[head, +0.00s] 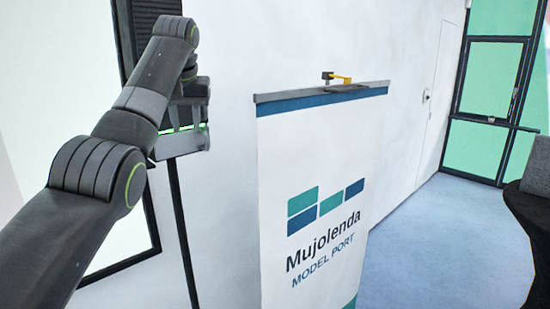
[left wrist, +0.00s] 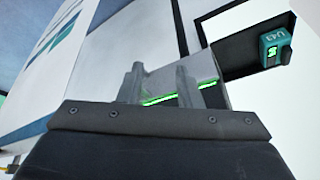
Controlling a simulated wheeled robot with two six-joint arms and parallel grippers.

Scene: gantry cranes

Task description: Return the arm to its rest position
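My left arm comes in from the left in the head view, raised and bent at the elbow. My left gripper (head: 184,122) hangs at its end, high beside the white wall. In the left wrist view its two grey fingers (left wrist: 160,88) stand apart with a gap between them. I see nothing clearly gripped. A light grey panel with a green lit strip (left wrist: 206,84) shows behind the fingers; whether it touches them I cannot tell. My right gripper is not in view.
A white banner (head: 312,165) reading "Mujolenda Model Port" stands right of the gripper. A small yellow and dark object (head: 338,78) sits at its top. A thin dark pole (head: 182,230) stands below the gripper. A teal unit marked U43 (left wrist: 275,46) shows in the wrist view.

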